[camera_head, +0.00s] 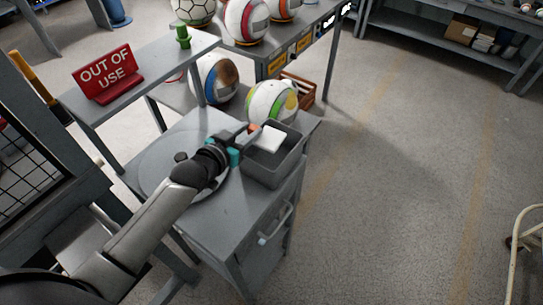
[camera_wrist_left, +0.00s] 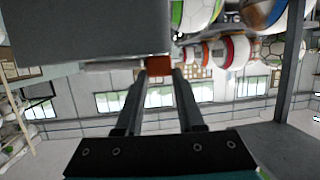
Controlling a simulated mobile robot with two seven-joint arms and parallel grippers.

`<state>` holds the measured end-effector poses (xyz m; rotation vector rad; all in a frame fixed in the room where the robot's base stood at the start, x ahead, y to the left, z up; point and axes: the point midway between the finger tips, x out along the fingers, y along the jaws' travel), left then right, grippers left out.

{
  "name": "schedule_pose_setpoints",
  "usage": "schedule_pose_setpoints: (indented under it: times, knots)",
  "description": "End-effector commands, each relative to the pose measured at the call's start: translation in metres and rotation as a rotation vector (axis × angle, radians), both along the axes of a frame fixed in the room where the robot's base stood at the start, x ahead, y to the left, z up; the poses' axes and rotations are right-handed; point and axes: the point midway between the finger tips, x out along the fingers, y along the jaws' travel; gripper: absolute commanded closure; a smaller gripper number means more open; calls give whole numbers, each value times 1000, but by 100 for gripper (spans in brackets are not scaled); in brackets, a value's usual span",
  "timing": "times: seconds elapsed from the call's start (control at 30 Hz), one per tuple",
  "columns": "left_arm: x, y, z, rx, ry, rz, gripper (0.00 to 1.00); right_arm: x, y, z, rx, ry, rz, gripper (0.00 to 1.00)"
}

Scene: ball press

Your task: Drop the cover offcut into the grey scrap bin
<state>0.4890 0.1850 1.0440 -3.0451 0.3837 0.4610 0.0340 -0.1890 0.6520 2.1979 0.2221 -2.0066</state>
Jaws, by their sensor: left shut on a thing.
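The grey scrap bin (camera_head: 277,171) stands open on the right part of a grey cabinet top in the head view. My left gripper (camera_head: 252,130) reaches in from the left at the bin's far left rim. It is shut on a small orange piece, which shows between the fingertips in the left wrist view (camera_wrist_left: 159,66). A white flat piece (camera_head: 269,138) adjoins the orange at the bin's opening; the two look like one cover offcut. I cannot tell whether it touches the bin. My right gripper is not in view.
A round grey plate (camera_head: 157,169) lies on the cabinet top under my left arm. Behind are several balls, one (camera_head: 271,102) close beyond the bin. A shelf with a red "OUT OF USE" sign (camera_head: 107,75) stands at left.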

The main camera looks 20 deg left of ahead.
Motion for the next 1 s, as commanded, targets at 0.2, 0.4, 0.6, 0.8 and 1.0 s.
schedule_pose_setpoints:
  times: [0.2,0.4,0.6,0.8,1.0]
  knots:
    - [0,0,1,0,-1,0,48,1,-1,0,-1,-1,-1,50]
    - [0,0,1,0,-1,0,28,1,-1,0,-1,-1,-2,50]
    - [0,0,0,0,0,0,28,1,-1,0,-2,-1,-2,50]
    - [-9,2,3,0,1,0,28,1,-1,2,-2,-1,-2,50]
    - [-35,9,11,0,3,-1,28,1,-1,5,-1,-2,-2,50]
